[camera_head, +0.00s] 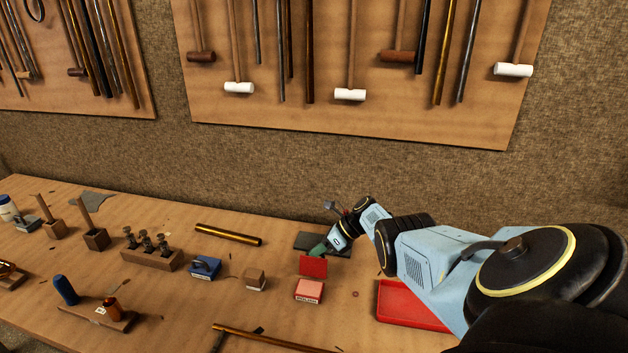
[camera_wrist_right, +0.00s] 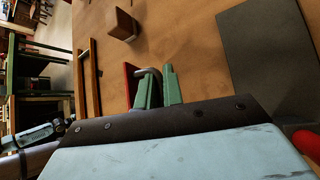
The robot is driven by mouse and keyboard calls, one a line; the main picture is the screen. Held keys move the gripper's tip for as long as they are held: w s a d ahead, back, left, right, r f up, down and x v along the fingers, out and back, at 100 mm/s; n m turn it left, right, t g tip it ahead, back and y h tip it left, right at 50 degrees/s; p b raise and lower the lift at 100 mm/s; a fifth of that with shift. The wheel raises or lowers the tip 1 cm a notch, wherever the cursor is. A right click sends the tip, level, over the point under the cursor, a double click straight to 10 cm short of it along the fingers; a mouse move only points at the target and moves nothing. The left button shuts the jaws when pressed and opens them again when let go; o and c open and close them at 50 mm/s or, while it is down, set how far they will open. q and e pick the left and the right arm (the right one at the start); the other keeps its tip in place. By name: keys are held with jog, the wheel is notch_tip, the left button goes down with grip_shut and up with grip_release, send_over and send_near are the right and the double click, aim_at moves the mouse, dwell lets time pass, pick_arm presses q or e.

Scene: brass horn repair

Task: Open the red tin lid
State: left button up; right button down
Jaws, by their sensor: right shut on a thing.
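The red tin (camera_head: 309,291) stands on the bench with a pale label on its front and a pinkish inside showing. Its red lid (camera_head: 313,265) stands up steeply at the tin's back edge. My right gripper (camera_head: 319,249) is just behind the lid, its green fingers pointing down to it. In the right wrist view the green fingers (camera_wrist_right: 159,88) are close together around a grey bent tab, with the red lid (camera_wrist_right: 130,84) edge-on beside them. The fingertips' exact contact is partly hidden. My left gripper is not in view.
A dark flat pad (camera_head: 308,240) lies behind the lid. A red tray (camera_head: 405,306) is to the right, under my right arm. A wooden block (camera_head: 255,280) and a blue tin (camera_head: 205,267) stand left of the red tin. A brass tube (camera_head: 228,234) lies further back.

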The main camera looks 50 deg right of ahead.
jog(key=shift+s+a+f, duration=0.1)
jog(key=shift+s+f, duration=0.05)
jog(key=c, duration=1.8)
grip_release()
jog(key=shift+s+d+r+p, duration=0.15)
jog(key=shift+d+r+p, duration=0.15)
jog(key=shift+r, duration=0.15)
jog(key=p+v, duration=0.4)
jog(key=v, duration=0.8)
jog(key=shift+s, duration=0.15)
jog(key=shift+d, duration=0.1)
